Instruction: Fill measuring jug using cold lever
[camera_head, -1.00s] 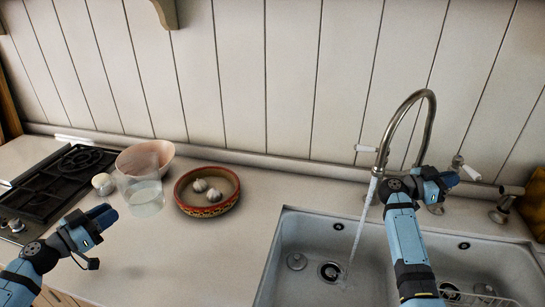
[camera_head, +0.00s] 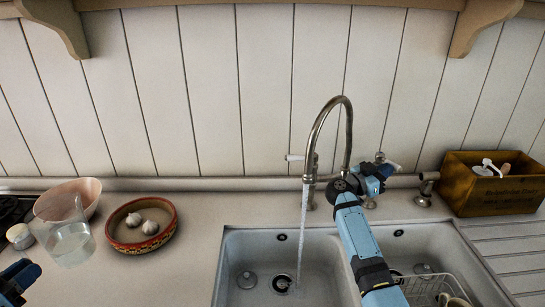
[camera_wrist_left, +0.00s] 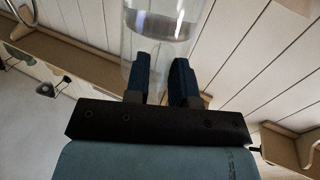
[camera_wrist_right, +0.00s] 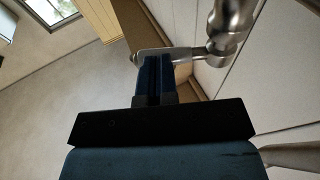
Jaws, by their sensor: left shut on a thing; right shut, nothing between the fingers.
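The clear measuring jug (camera_head: 68,240) is at the left, with clear liquid in its lower part. My left gripper (camera_head: 25,272) is at its near side. In the left wrist view the jug (camera_wrist_left: 160,25) stands between the fingers (camera_wrist_left: 167,75), which are shut on it. I cannot tell whether it touches the counter. Water (camera_head: 302,225) runs from the curved tap (camera_head: 347,125) into the sink (camera_head: 262,245). A white lever (camera_head: 295,157) is left of the spout; another (camera_head: 388,162) is right. My right gripper (camera_head: 383,172) is shut and empty by the right lever; contact is unclear.
A patterned bowl (camera_head: 112,238) with two garlic bulbs and a pink bowl (camera_head: 92,190) stand near the jug. A small white-lidded jar (camera_head: 20,236) is left of it. A wooden box (camera_head: 490,190) is at the right.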

